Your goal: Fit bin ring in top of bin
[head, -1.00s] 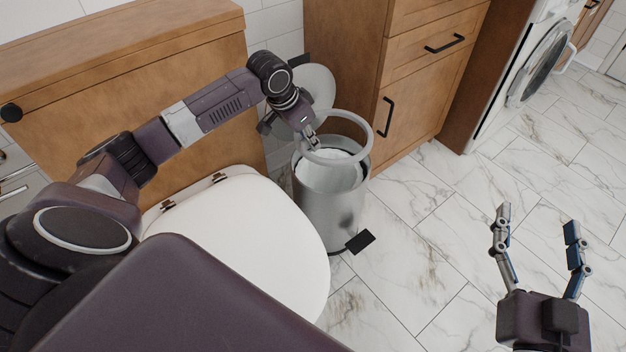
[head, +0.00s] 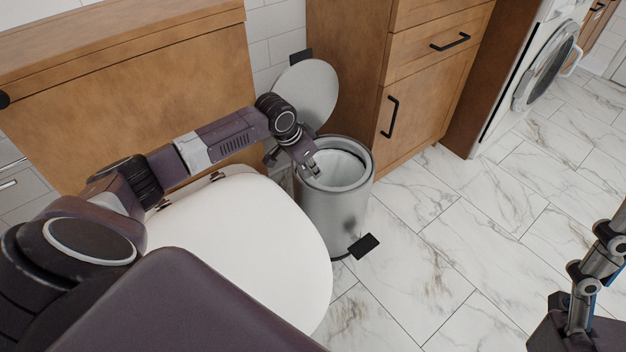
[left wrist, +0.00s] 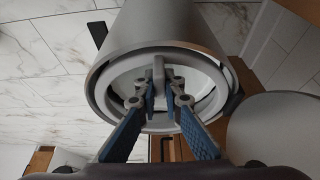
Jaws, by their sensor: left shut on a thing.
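The silver pedal bin (head: 335,212) stands on the floor beside the toilet with its round lid (head: 308,92) up. The grey bin ring (head: 368,163) is at the bin's mouth, close to level with the rim. My left gripper (head: 314,169) is at the near left of the mouth, shut on the ring. In the left wrist view, the fingers (left wrist: 160,85) pinch the ring's edge, and the ring (left wrist: 103,88) lies around the bin opening. Dark gaps show along part of its edge; I cannot tell if it is fully seated. My right gripper (head: 600,250) is partly cut off at the right edge.
The white toilet lid (head: 245,235) is close left of the bin, below my left arm. A wooden cabinet (head: 425,90) stands right behind the bin. The bin's black pedal (head: 364,245) points to the front. The marble floor at right is clear.

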